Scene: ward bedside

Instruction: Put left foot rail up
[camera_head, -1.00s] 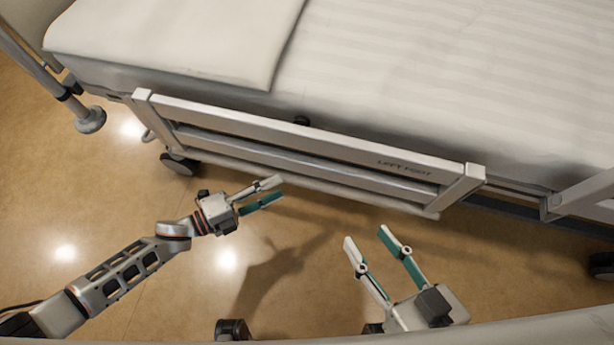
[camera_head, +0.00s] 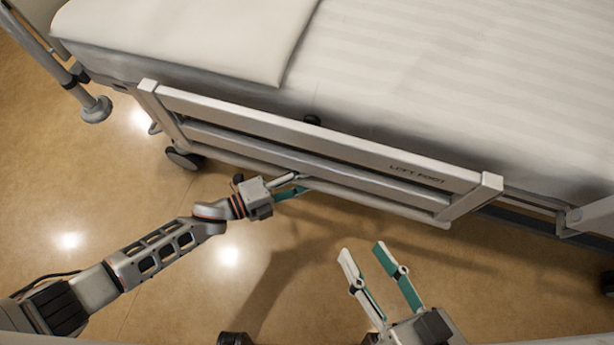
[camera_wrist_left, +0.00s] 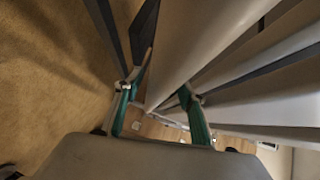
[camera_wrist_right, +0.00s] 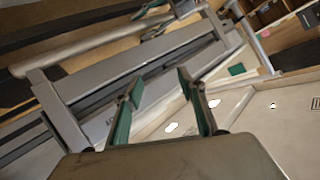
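The left foot rail (camera_head: 300,132) is a light grey frame of long bars, marked "LEFT FOOT", hanging along the near side of the bed. My left gripper (camera_head: 299,183) is at the rail's lowest bar, near its middle, with its tips partly hidden by the rail. In the left wrist view its fingers (camera_wrist_left: 160,75) are apart, with a long grey bar running between them; contact cannot be told. My right gripper (camera_head: 362,247) is open and empty above the floor, short of the rail's right end. The right wrist view shows the rail (camera_wrist_right: 140,75) beyond its open fingers.
The bed's mattress (camera_head: 440,70) and a pillow (camera_head: 190,35) lie behind the rail. A second rail (camera_head: 592,216) begins at the right. A caster (camera_head: 184,158) stands under the left end. The floor (camera_head: 180,285) between my arms is clear.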

